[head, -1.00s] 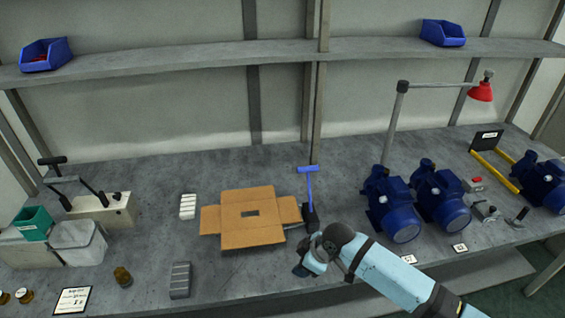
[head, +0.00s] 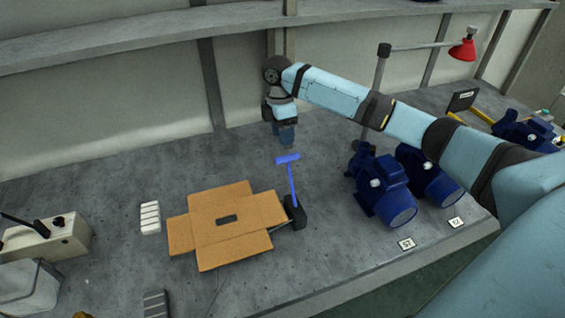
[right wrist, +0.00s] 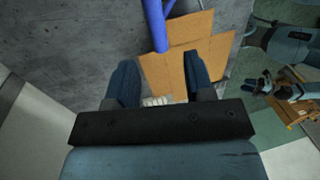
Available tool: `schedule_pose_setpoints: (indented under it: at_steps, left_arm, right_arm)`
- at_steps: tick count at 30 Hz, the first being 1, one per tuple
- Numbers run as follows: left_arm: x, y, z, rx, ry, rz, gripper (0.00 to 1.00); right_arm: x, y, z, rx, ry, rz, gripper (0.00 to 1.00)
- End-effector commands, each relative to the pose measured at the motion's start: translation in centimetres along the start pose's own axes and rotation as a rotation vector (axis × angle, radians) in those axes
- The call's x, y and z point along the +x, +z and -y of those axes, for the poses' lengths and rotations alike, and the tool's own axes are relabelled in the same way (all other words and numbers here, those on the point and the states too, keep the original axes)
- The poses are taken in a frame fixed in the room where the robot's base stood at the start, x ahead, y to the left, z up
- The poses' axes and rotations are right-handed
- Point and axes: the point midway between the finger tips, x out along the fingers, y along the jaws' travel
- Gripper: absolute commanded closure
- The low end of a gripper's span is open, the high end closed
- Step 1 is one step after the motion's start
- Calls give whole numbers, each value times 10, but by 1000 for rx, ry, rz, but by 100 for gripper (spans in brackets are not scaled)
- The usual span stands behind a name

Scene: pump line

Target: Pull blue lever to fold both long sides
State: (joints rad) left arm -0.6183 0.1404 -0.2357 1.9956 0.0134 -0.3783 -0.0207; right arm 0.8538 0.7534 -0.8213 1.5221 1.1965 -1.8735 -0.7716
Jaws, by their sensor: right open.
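The blue lever (head: 291,182) stands upright with a crossbar handle on top, rising from a black base (head: 295,212) at the right side of the cardboard box (head: 226,224). The box lies with its flaps spread out flat. My right gripper (head: 286,140) points down just behind and above the lever's handle, apart from it. In the right wrist view the right gripper (right wrist: 162,80) is open, its two fingers spread with nothing between them. The blue lever (right wrist: 155,25) shows just beyond the fingers, with the cardboard (right wrist: 190,50) behind it. My left gripper is not seen.
Blue pumps (head: 385,190) stand to the right of the lever, under the right arm. A white ribbed block (head: 150,217) lies left of the box. A shelf (head: 130,38) runs along the back wall. A red lamp (head: 462,50) is at the back right.

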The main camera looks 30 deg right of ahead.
Motion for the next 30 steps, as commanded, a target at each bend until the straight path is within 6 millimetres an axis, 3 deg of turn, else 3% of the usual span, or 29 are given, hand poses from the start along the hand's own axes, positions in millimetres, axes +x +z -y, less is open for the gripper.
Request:
schedule_pose_setpoints:
  at_steps: [9, 15, 27, 28, 30]
  left_arm:
    - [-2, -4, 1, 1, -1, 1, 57]
    - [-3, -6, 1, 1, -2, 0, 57]
    - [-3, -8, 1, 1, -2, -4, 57]
    - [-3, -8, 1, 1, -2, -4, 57]
    - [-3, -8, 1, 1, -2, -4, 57]
  right_arm:
    - [69, 0, 1, 0, -2, 1, 52]
    - [95, -1, 0, 0, 0, 0, 52]
    - [104, -1, 0, 0, 2, -1, 52]
    - [104, -1, 0, 0, 2, -1, 54]
    - [104, -1, 0, 0, 2, -1, 70]
